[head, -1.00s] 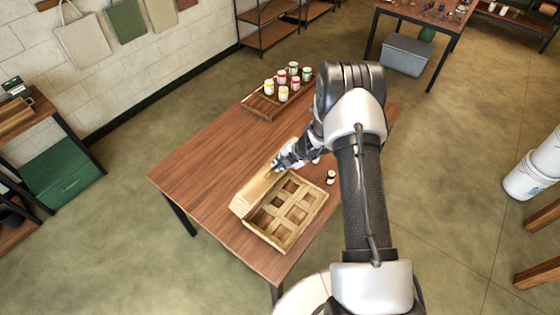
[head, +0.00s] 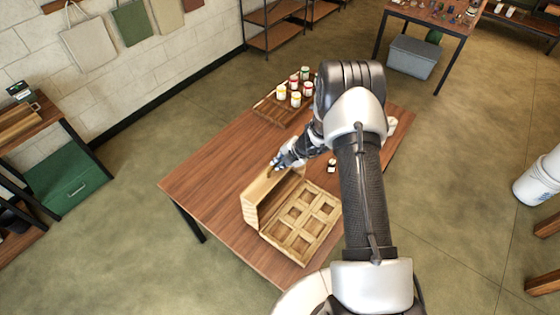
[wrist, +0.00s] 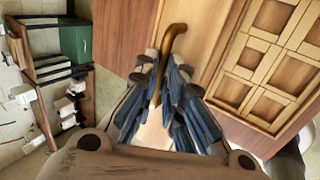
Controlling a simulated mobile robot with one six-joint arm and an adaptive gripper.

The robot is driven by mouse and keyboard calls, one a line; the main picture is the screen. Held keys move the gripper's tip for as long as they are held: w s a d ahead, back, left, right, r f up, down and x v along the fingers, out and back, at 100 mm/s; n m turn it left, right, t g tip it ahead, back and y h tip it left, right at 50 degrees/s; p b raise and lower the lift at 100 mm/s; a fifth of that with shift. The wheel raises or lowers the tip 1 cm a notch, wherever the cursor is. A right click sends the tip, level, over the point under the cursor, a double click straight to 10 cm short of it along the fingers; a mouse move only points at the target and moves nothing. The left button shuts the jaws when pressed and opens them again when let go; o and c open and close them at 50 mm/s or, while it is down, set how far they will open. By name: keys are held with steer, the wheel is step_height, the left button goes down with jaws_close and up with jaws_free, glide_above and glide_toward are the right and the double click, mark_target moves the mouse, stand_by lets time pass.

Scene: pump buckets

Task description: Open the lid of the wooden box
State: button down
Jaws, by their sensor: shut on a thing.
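The wooden box (head: 302,238) stands on the near part of the table, with several empty-looking square compartments uncovered. Its wooden lid (head: 262,198) stands raised along the box's left side, steeply tilted. My gripper (head: 274,168) is at the far end of the lid. In the wrist view, my gripper (wrist: 158,100) is shut on a curved brass handle (wrist: 176,32) on the lid. The lid's plain wood (wrist: 207,28) shows behind the handle, with the box compartments (wrist: 265,62) to the right. The fingers hide the lower part of the handle.
The wooden table (head: 215,170) has clear room left of the box. A tray (head: 268,116) with several small jars (head: 295,98) stands at its far end. A small dark-and-white jar (head: 332,165) stands just beyond the box, near my arm.

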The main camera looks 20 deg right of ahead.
steer(key=shift+w+r, duration=0.1)
steer(key=c, duration=1.7)
jaws_free()
steer(key=v, duration=1.2)
